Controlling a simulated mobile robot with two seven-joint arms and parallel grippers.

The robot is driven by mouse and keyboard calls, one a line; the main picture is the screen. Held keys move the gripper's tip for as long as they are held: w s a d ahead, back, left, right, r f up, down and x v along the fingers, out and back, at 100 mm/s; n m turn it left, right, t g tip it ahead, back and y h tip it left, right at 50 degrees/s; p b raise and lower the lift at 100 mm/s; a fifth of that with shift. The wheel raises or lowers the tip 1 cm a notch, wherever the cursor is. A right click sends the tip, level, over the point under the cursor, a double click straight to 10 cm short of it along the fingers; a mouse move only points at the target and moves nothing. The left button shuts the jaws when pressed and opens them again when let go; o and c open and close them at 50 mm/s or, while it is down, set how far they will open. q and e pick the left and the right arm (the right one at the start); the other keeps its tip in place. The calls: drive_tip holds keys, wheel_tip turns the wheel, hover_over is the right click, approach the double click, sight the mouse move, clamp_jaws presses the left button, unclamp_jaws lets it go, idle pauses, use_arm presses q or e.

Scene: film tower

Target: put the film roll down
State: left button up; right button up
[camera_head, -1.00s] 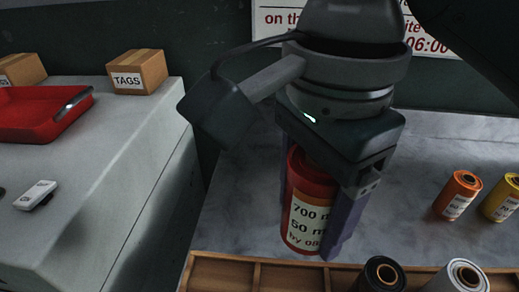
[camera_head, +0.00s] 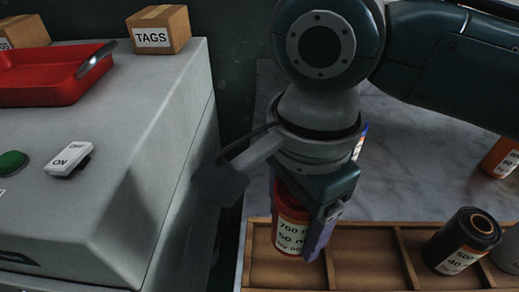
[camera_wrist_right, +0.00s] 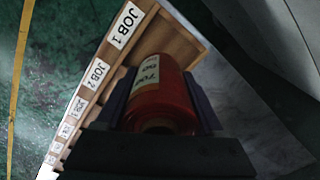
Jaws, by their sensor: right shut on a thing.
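My right gripper (camera_head: 302,236) is shut on a red film roll (camera_head: 291,228) with a white label reading "700 m". The roll is upright over the leftmost compartment of a wooden tray (camera_head: 375,255). I cannot tell whether its base touches the tray floor. In the right wrist view the red roll (camera_wrist_right: 160,95) lies between the two fingers, and the tray (camera_wrist_right: 178,38) shows labels "JOB 1" and "JOB 2" along its edge. My left gripper is not in view.
A black roll (camera_head: 462,241) and a pale grey roll (camera_head: 509,252) stand in the tray to the right. An orange roll (camera_head: 502,157) stands on the marble top (camera_head: 400,190). A grey cabinet (camera_head: 150,130) on the left carries a red tray (camera_head: 45,88) and TAGS box (camera_head: 159,30).

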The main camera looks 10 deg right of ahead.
sight(287, 258)
wheel_tip(287, 258, down, 6)
drive_tip(key=shift+r+b, duration=0.1)
drive_tip(key=shift+b, duration=0.75)
drive_tip(key=shift+f, duration=0.3)
drive_tip(key=shift+f, duration=0.1)
drive_tip(key=o, duration=1.3)
